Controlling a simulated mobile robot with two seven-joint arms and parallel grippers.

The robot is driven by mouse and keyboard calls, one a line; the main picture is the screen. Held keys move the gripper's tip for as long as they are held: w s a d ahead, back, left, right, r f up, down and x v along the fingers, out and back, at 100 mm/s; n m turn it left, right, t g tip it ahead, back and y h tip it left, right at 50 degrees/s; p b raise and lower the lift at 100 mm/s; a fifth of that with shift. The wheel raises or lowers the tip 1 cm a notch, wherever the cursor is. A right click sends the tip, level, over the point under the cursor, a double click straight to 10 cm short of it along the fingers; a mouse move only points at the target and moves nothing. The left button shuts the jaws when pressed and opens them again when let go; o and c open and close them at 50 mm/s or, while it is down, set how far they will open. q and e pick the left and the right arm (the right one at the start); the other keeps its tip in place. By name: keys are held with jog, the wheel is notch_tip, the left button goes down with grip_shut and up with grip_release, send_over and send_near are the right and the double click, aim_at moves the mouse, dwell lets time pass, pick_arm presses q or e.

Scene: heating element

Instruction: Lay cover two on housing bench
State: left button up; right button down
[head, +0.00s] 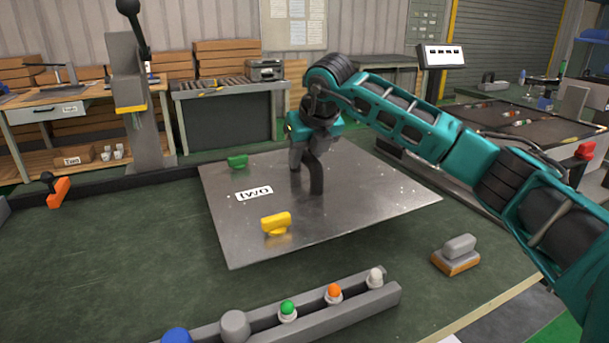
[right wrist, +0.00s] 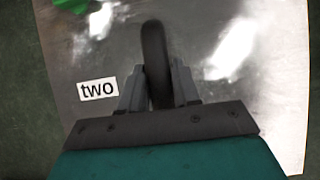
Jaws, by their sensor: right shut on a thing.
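Cover two is a flat grey metal plate (head: 350,215) with a white "two" label (head: 254,193) near its left side. A dark curved handle (head: 316,175) rises from its middle. My right gripper (head: 305,168) comes from above and is shut on that handle. In the right wrist view the dark handle (right wrist: 154,60) stands between the fingers, with the label (right wrist: 98,90) to the left. The plate is over the green-topped bench (head: 120,260); its near edge seems slightly above the surface, but contact cannot be told. My left gripper is not in view.
A yellow clamp (head: 276,223) and a green one (head: 237,162) show at the plate's left side. A grey rail with coloured knobs (head: 335,293) lies at the front. A grey block with an orange base (head: 456,255) sits right. An orange lever (head: 59,191) stands left.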

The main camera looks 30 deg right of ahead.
aim_at(305, 180)
jog(key=shift+f+b, duration=0.3)
jog(key=shift+f, duration=1.65)
jog(key=c, duration=1.2)
grip_release()
jog(key=shift+f, duration=0.2)
jog(key=shift+c, duration=0.2)
jog(key=o, duration=0.4)
jog(key=shift+o, duration=0.2)
jog(key=shift+r, duration=0.1)
jog(key=shift+r, duration=0.1)
jog(key=p+v, duration=0.1)
jog(key=v, duration=1)
jog(key=shift+s+r, duration=0.3)
jog(key=shift+r, duration=0.1)
